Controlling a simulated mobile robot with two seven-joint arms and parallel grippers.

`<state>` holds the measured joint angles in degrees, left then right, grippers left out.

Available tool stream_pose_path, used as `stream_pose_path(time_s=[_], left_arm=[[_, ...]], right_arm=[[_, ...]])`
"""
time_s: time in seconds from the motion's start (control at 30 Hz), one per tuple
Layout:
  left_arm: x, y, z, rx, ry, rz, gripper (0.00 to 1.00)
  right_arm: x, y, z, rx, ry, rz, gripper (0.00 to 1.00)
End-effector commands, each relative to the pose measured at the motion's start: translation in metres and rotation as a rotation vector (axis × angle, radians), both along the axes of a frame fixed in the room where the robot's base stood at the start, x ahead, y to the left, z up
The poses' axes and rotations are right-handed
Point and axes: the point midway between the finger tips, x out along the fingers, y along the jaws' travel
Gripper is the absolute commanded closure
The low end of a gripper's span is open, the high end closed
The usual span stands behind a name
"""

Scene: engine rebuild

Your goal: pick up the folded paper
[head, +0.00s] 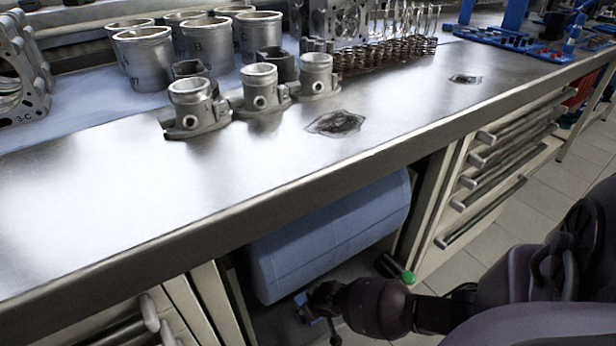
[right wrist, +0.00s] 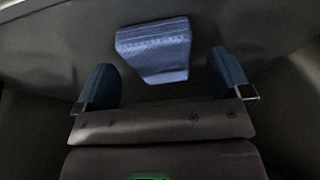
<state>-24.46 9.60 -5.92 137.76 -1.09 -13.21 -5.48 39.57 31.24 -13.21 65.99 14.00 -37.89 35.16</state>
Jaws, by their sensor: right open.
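The folded paper (right wrist: 153,50) is a small blue stack with layered edges. In the right wrist view it lies on a dark grey surface, ahead of my right gripper (right wrist: 165,80). The gripper's two blue-padded fingers are apart, with the paper in front of the gap between them. Nothing is held, and I cannot tell how far the paper is beyond the tips. In the head view my right gripper (head: 318,303) reaches low under the bench, and I cannot make out the folded paper there. My left gripper is not in view.
A large blue paper roll (head: 330,235) hangs under the bench (head: 200,220), just above my right gripper. Drawers (head: 500,165) stand to the right of the opening. Metal cylinders (head: 210,45) and other engine parts stand on the bench top.

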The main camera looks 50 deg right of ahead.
Motion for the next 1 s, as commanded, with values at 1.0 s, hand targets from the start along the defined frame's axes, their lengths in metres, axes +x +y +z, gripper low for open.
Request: stream_pose_path(time_s=[1.0], left_arm=[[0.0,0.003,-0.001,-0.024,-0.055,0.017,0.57]], right_arm=[[0.02,-0.005,-0.015,0.0,0.001,-0.001,0.09]])
